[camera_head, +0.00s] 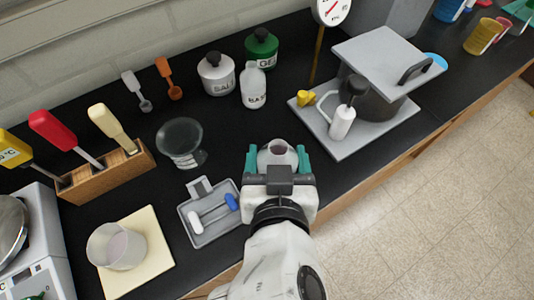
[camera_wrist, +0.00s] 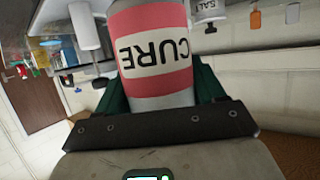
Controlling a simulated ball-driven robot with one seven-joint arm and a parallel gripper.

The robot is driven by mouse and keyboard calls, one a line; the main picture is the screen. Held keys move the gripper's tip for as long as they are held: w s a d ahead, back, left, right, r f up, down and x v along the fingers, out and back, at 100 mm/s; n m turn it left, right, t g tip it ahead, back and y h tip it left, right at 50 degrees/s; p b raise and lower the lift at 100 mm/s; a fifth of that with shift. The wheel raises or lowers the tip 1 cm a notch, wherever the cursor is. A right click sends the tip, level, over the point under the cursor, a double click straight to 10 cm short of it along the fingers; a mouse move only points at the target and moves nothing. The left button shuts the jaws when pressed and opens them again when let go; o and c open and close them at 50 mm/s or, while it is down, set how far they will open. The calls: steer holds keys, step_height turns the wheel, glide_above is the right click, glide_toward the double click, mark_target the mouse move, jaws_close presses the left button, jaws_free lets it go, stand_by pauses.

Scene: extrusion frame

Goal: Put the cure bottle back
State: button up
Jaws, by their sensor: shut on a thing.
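The cure bottle (camera_wrist: 155,55) fills the middle of the wrist view, with a red and white label reading CURE upside down. In the head view its pale round top (camera_head: 277,153) shows between the teal fingers. My gripper (camera_head: 278,160) is shut on the bottle near the counter's front edge, right of the grey tray. The gripper hides most of the bottle in the head view, and I cannot tell its height over the counter.
A glass funnel-like dish (camera_head: 181,139) and the grey tray (camera_head: 203,236) lie left. A grey stand (camera_head: 372,135) is right. Black counter between is clear.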

steer(key=shift+w+a+f+p, duration=0.25)
steer(key=shift+w+f, duration=0.6)
steer(key=shift+f, duration=0.7)
steer(key=shift+w+a+f+p, duration=0.2)
steer(key=shift+w+a+f, duration=0.2)
steer(key=shift+w+f, duration=0.8)
steer(key=shift+w+a+f+p, duration=0.25)
steer(key=shift+w+f, duration=0.25)
steer(key=shift+f, duration=1.35)
steer(key=shift+f, duration=0.2)
steer(key=o, duration=1.1)
steer(key=shift+r, duration=0.15)
steer(key=shift+s+r, duration=0.1)
steer(key=shift+r, duration=0.05)
steer(key=b+v, duration=0.2)
steer(key=v, duration=1)
